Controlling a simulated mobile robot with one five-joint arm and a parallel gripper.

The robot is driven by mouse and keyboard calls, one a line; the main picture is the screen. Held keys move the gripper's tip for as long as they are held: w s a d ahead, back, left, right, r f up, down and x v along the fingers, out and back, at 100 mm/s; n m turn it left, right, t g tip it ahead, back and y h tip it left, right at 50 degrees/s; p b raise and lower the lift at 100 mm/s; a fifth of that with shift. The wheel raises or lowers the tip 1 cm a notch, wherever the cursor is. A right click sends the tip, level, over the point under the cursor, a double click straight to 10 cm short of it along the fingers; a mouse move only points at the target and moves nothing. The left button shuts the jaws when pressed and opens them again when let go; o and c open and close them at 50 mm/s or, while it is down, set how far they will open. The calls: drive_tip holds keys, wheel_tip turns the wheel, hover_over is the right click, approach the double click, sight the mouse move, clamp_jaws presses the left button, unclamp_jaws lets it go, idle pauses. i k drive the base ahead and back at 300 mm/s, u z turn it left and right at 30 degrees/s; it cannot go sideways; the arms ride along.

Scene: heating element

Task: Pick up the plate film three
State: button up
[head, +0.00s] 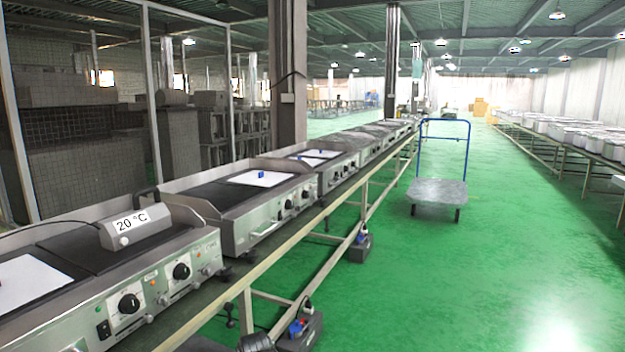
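White plate films with small blue tabs lie on the dark griddle plates of the heating units. One film (28,283) is cut off at the left edge, on the nearest unit (125,300). Another film (265,180) lies flat on the second unit (268,222). White film (318,154) also lies on the third unit (332,178), farther along, where it looks like two pieces; it is small in view. No label shows which one is film three. My gripper is not in view.
A grey box reading 20 °C (136,232) sits on the nearest unit. The units stand in a row on a long bench (255,268). A blue-handled trolley (437,192) stands on open green floor (480,270). Another bench row (570,140) runs along the right.

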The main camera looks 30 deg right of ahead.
sight(268, 178)
drive_tip(key=z, duration=0.45)
drive_tip(key=i, duration=1.05)
